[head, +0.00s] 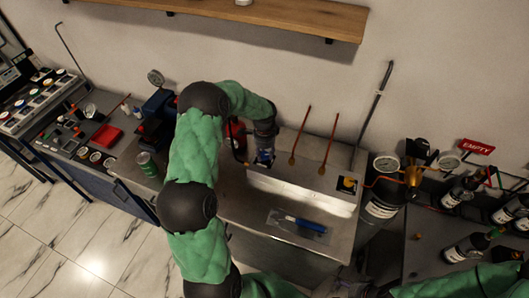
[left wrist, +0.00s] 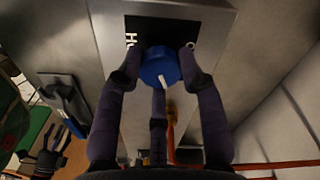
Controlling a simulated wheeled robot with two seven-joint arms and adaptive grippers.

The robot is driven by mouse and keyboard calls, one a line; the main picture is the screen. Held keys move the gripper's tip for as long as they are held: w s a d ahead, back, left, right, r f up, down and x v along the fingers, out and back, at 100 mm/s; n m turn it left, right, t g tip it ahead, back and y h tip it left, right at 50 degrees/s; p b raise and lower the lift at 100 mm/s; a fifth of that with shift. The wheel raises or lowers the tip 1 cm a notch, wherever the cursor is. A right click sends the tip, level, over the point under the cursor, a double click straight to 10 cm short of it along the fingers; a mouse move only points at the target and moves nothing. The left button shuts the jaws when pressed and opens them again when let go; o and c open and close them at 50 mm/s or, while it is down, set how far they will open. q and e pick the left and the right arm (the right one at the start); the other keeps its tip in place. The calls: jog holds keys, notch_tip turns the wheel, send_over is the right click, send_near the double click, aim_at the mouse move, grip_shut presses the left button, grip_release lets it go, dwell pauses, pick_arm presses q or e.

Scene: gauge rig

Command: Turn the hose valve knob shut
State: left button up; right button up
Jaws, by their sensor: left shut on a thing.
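The blue valve knob (left wrist: 160,68) shows in the left wrist view, with a white mark on its face. It sits on a black label plate (left wrist: 215,38) on the metal box, whose lettering is mostly covered. My left gripper (left wrist: 158,76) has its dark fingers around the knob, shut on it. In the head view my left gripper (head: 264,157) reaches down at the left end of the metal box (head: 305,188), and the knob is mostly hidden there. My right gripper cannot be made out; only green parts of my right arm show at the bottom right.
A yellow knob (head: 348,184) is at the box's right end. A blue-handled tool (head: 305,224) lies on the bench in front. A green can (head: 147,164) stands left of my arm. Gas bottles with gauges (head: 385,205) stand at the right. A wooden shelf (head: 270,14) hangs above.

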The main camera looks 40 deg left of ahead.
aim_at(265, 154)
pick_arm(q)
jog(key=shift+m+p, duration=0.5)
jog(key=shift+m, duration=1.8)
jog(key=o, duration=1.1)
jog(key=shift+o, duration=0.2)
notch_tip(265, 154, up, 12)
jog(key=shift+r, duration=0.1)
